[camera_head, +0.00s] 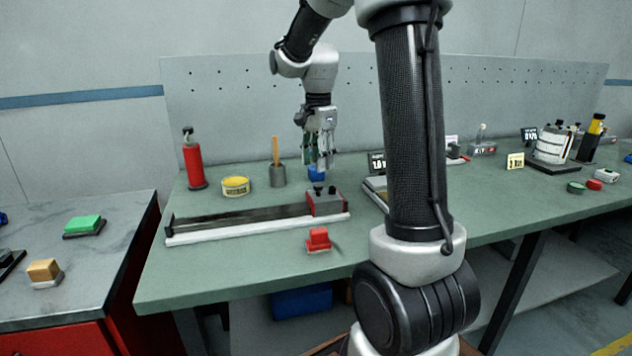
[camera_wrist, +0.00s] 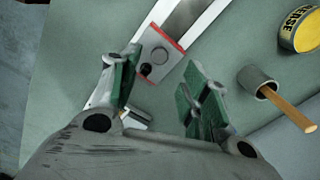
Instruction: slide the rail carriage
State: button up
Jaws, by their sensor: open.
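The rail carriage (camera_head: 325,204) is a grey and red block with dark knobs on top. It sits at the right end of a long, pale-edged rail (camera_head: 240,226) on the green bench. In the wrist view the carriage (camera_wrist: 158,62) shows a red edge and a round dark knob, with the rail (camera_wrist: 196,22) running up and right from it. My gripper (camera_head: 321,163) is open and empty, pointing down above and behind the carriage. In the wrist view its green-padded fingers (camera_wrist: 163,88) are spread apart; the left one partly covers the carriage's side.
A blue block (camera_head: 316,174) stands behind the carriage and a red block (camera_head: 318,239) in front. A cup with a wooden stick (camera_head: 278,175), a yellow tin (camera_head: 236,187) and a red bottle (camera_head: 194,165) stand behind the rail. The bench's front left is clear.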

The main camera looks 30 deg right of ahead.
aim_at(318, 185)
notch_tip(318, 185, down, 7)
jog(key=shift+r, duration=0.15)
jog(key=shift+c, duration=0.3)
